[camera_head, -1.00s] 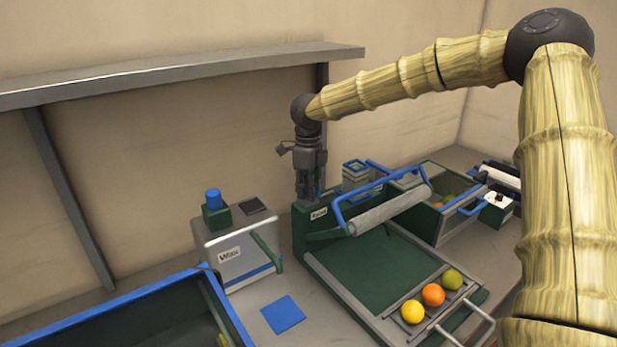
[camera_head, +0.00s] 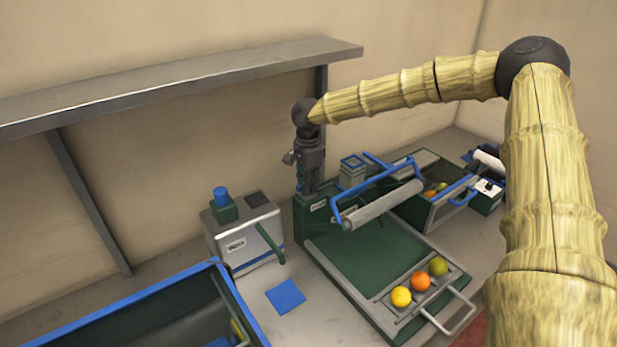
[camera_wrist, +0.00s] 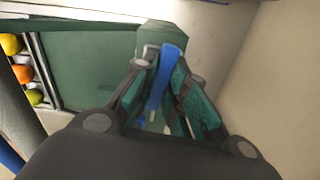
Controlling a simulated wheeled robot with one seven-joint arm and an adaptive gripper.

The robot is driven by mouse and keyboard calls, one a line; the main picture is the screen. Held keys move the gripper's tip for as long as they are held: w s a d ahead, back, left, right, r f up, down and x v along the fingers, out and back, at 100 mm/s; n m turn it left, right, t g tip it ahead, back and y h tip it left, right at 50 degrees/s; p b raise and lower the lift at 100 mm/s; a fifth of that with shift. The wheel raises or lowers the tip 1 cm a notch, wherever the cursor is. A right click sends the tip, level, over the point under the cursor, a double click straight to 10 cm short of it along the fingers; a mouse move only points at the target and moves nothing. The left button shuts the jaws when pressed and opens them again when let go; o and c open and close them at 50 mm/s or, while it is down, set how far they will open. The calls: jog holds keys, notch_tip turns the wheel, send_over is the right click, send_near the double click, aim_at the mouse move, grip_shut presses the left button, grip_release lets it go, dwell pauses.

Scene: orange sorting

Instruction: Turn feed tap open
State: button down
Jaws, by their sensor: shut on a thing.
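The feed tap's blue handle (camera_wrist: 158,80) stands between my gripper's fingers in the wrist view, above a green block (camera_wrist: 165,36). My gripper (camera_head: 309,190) points down at the back left corner of the green sorting bed and is shut on the blue handle. In the head view the fingers and wrist hide most of the tap. A small white label (camera_head: 318,205) sits on the green housing just below the gripper; its text is too small to read surely.
A grey roller (camera_head: 383,204) with a blue frame spans the green bed (camera_head: 365,262), right of my gripper. Yellow, orange and green fruits lie at its front. The wax box (camera_head: 243,235) stands left, a blue-rimmed bin (camera_head: 170,290) front left. A shelf (camera_head: 180,82) hangs behind.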

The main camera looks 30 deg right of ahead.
jog(key=shift+r+n+p, duration=0.15)
jog(key=shift+n+p, duration=0.25)
jog(key=shift+n, duration=0.3)
jog(key=c, duration=1.4)
grip_release()
jog(key=shift+c, duration=0.2)
notch_tip(320, 180, up, 12)
jog(key=shift+d, duration=0.1)
